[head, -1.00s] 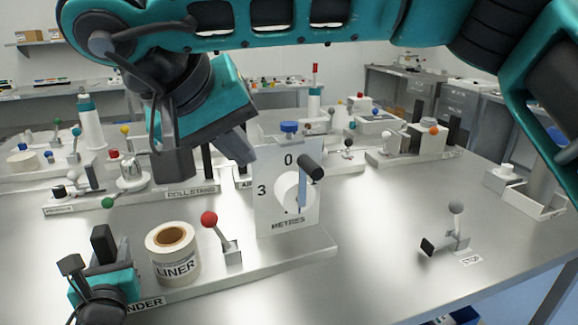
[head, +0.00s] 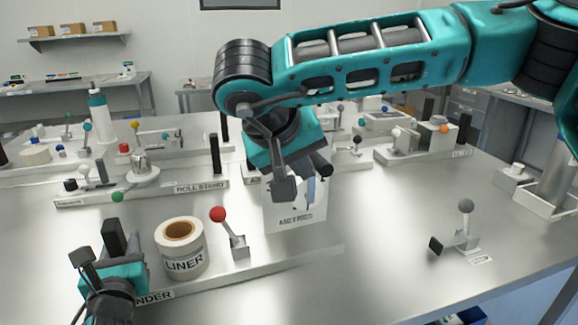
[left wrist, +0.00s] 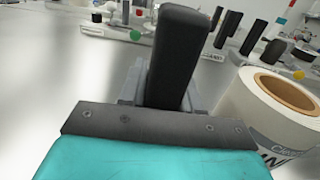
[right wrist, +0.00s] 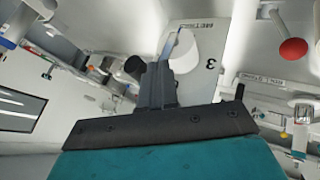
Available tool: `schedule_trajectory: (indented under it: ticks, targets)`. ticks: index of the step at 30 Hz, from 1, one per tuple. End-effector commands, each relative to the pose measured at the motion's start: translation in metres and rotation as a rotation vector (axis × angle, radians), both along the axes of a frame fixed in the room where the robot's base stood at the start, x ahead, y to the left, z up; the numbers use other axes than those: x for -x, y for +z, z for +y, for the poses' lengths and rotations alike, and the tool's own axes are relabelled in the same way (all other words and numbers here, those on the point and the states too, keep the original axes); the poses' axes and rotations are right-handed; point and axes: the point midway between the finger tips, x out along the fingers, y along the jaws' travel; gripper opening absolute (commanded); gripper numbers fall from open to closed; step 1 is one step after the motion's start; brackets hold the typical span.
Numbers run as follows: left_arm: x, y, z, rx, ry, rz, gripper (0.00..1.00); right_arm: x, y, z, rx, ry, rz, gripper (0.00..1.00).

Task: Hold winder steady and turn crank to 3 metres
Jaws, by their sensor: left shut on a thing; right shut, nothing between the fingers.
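The winder's pale base (head: 225,268) carries a LINER roll (head: 180,250), a red-knobbed lever (head: 218,214) and a white METRES plate (head: 297,216). My left gripper (head: 112,262) is shut on the winder's black upright post, which stands between its fingers in the left wrist view (left wrist: 178,60). My right gripper (head: 290,185) is shut and empty in front of the plate, hiding most of the dial. In the right wrist view, the plate's 3 (right wrist: 210,63), a blue pointer (right wrist: 170,45), a white hub (right wrist: 188,52) and the black crank handle (right wrist: 135,66) show near the fingers. Contact cannot be told.
A grey-knobbed STOP lever (head: 466,207) stands at the right of the table. The roll stand (head: 150,188) and other stations line the back. The steel table (head: 385,215) is bare between the winder and the STOP lever.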

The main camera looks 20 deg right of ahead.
Motion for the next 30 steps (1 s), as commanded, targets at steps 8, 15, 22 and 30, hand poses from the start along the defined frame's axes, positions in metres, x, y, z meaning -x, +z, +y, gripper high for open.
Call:
schedule_trajectory:
  ticks: [8,15,22,30]
  targets:
    - [0.002,-0.013,0.0,0.001,0.002,0.028,0.0,0.0,-0.001,-0.001,0.0,0.0,0.0,0.0]
    - [0.002,-0.013,0.0,0.002,0.002,0.028,0.0,0.0,-0.001,-0.003,-0.043,-0.001,0.008,0.0]
    - [0.002,-0.013,0.0,0.002,0.002,0.028,0.0,0.0,-0.001,-0.007,-0.118,0.0,0.018,0.0]
    - [0.002,-0.013,0.0,0.003,0.002,0.028,0.0,-0.001,0.0,-0.011,-0.185,-0.001,0.026,0.0]
